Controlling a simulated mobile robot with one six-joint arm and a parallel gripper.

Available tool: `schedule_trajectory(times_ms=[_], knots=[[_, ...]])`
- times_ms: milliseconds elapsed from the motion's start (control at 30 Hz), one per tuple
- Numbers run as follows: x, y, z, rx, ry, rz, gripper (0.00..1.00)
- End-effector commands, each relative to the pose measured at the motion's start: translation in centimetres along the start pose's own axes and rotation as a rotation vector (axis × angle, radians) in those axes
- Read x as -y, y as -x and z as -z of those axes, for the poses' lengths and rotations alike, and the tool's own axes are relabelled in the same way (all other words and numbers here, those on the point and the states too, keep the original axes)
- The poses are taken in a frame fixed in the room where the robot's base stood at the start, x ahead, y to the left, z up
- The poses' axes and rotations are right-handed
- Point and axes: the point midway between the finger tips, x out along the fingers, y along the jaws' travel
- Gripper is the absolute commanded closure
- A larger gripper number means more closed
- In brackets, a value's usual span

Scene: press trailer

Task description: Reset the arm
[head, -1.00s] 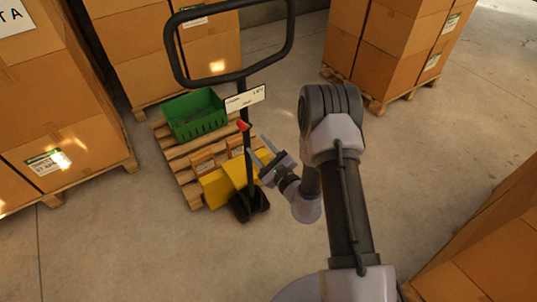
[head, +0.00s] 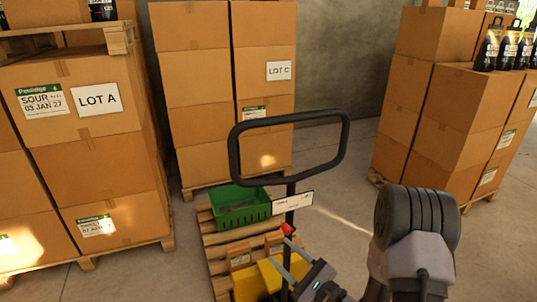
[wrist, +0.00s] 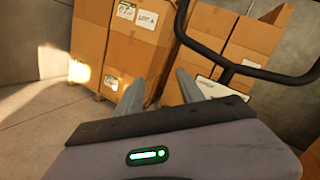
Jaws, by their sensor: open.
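My gripper (head: 297,268) is open and empty, low in the head view, in front of the pallet jack's post. In the wrist view its two grey fingers (wrist: 158,92) stand apart with nothing between them. My arm rises at the right of the head view. The pallet jack's black loop handle (head: 290,145) stands upright just beyond the gripper, with a white label and a red lever on its post. The handle also shows at the right of the wrist view (wrist: 245,68).
A wooden pallet (head: 214,240) behind the jack carries a green crate (head: 238,208) and cartons. Box stacks marked LOT A (head: 90,130) and LOT C (head: 262,90) stand left and behind. Another stack (head: 455,130) stands right. Bare floor (head: 335,215) lies between the pallet and the right stack.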

Motion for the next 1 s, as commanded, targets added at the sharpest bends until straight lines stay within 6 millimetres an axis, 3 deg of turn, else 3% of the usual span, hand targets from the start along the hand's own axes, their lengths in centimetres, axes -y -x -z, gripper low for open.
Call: schedule_trajectory(times_ms=[33, 133, 200, 267, 367, 400, 500, 600, 700, 1000], knots=[[-0.8, -1.1, -5.1, 0.098, 0.03, -0.124, 0.55], [-5.0, -0.2, -15.0, 0.251, 0.121, -0.476, 0.55], [-8.7, 3.0, -20.1, 0.286, 0.251, -0.754, 0.55], [-11.0, 6.7, -22.2, 0.254, 0.403, -0.968, 0.55], [-11.9, 12.8, -22.4, 0.091, 0.72, -1.224, 0.55], [-11.1, 14.7, -21.9, 0.001, 0.856, -1.278, 0.55], [-7.7, 17.7, -21.0, -0.22, 1.161, -1.306, 0.55], [-4.3, 19.1, -21.1, -0.379, 1.364, -1.256, 0.55], [-2.6, 19.6, -21.4, -0.455, 1.458, -1.214, 0.55], [-2.2, 19.7, -21.5, -0.47, 1.472, -1.206, 0.55]])
